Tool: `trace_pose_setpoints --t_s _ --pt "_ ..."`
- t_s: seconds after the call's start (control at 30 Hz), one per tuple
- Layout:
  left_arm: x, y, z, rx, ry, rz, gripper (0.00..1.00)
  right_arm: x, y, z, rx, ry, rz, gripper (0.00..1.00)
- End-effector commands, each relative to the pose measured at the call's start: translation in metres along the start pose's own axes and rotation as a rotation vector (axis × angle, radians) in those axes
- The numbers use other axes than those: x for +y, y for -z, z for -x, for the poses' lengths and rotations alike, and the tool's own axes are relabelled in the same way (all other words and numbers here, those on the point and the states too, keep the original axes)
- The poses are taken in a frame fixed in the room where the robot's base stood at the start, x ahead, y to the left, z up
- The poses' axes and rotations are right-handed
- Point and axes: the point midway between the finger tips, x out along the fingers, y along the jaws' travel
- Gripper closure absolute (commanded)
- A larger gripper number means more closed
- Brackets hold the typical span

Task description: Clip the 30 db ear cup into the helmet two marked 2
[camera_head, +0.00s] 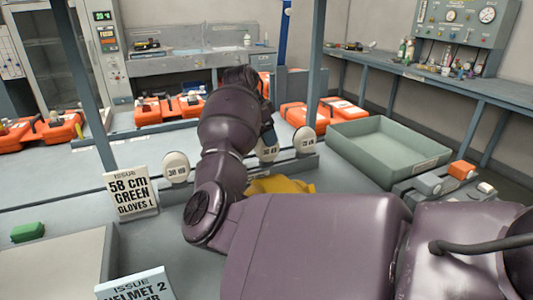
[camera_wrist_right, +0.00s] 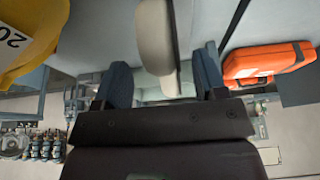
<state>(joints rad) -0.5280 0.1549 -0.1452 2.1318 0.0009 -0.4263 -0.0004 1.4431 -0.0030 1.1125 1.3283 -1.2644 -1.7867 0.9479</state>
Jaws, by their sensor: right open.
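Three pale round ear cups stand in a row on a grey rail: a left one (camera_head: 175,167), a middle one (camera_head: 268,152) partly behind my right gripper, and a right one (camera_head: 305,140). Their dB labels are too small to read surely. A yellow helmet (camera_head: 282,185) lies in front of the rail, mostly hidden by my right arm. It also shows in the right wrist view (camera_wrist_right: 38,30), with "20" on a white label. My right gripper (camera_wrist_right: 163,82) is open, its blue fingers on either side of a pale ear cup (camera_wrist_right: 156,35), with gaps visible. My left gripper is out of view.
A glove sign (camera_head: 130,193) and a "Helmet 2" sign (camera_head: 135,285) stand at left. A green tray (camera_head: 385,145) sits empty at right, near a grey-and-orange item (camera_head: 462,170). Orange cases (camera_head: 170,110) line the back. A green block (camera_head: 27,231) lies far left.

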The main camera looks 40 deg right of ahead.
Motion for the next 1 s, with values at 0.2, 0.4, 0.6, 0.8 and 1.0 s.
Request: trace_pose_setpoints --t_s 0.2,0.4,0.6,0.8,1.0 --pt "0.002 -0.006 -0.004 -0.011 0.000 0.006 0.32 0.001 -0.002 -0.028 0.001 -0.004 0.002 0.34" --pt "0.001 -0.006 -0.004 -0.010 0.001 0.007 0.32 0.001 -0.001 -0.027 0.001 -0.001 0.001 0.34" --pt "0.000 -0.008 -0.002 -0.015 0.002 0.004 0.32 0.001 -0.001 -0.027 0.000 -0.002 0.001 0.62" --pt "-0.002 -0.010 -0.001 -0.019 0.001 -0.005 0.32 0.001 -0.001 -0.027 0.001 -0.002 0.001 0.90" --pt "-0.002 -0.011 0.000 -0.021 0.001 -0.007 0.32 0.001 -0.001 -0.027 0.000 -0.002 0.001 0.90"
